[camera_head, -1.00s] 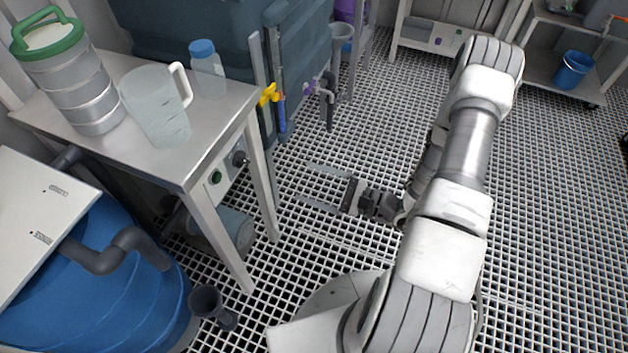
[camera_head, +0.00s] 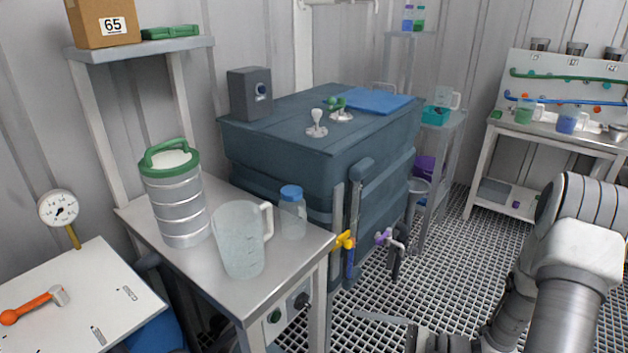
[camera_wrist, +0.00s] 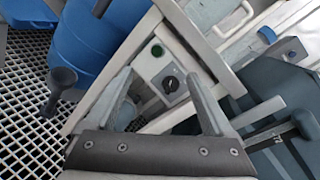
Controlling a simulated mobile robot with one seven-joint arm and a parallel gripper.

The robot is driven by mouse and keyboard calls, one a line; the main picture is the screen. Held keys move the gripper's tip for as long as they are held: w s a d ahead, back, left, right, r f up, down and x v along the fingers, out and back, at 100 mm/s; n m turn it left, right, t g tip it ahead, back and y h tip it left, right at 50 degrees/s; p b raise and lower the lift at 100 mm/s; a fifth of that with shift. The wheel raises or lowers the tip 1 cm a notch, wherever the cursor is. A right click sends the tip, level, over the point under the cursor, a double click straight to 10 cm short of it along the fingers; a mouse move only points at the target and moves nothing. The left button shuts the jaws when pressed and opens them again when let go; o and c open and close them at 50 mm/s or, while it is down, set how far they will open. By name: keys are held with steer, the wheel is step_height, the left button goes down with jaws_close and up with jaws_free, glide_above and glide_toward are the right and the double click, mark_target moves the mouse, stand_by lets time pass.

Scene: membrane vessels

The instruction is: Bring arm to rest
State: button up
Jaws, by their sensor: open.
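My gripper shows at the bottom of the head view, where a finger (camera_head: 382,318) points left above the floor grating. Most of it is cut off there by the frame's lower edge. In the wrist view my gripper (camera_wrist: 158,98) is open, its two grey fingers spread apart with nothing between them. Past the fingers are the side panel of the steel table, with a green button (camera_wrist: 157,51) and a black knob (camera_wrist: 170,84). My arm is bent on the right of the head view.
The steel table (camera_head: 300,262) carries a clear pitcher (camera_head: 240,240), a blue-capped bottle (camera_head: 292,212) and a stacked metal canister (camera_head: 178,205). A dark tank (camera_head: 290,150) with yellow and purple valves stands behind. A white bench (camera_head: 80,310) is at lower left. Floor grating (camera_head: 455,250) is clear between tank and arm.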

steer(key=s+r+n+g+h, duration=0.5)
steer(key=s+r+n+h, duration=0.65)
steer(key=r, duration=0.45)
steer(key=d+r+n+t+h+p, duration=0.1)
steer(key=d+r+t+h+p, duration=0.1)
steer(key=r+p, duration=0.8)
steer(key=s+d+r+n+t+h+p, duration=0.1)
steer(key=r+t+h+p, duration=0.1)
steer(key=r+p, duration=0.8)
step_height(320, 180, up, 8)
steer(key=shift+d+f+n+t, duration=0.25)
steer(key=shift+d+n+t, duration=0.1)
steer(key=shift+t, duration=0.05)
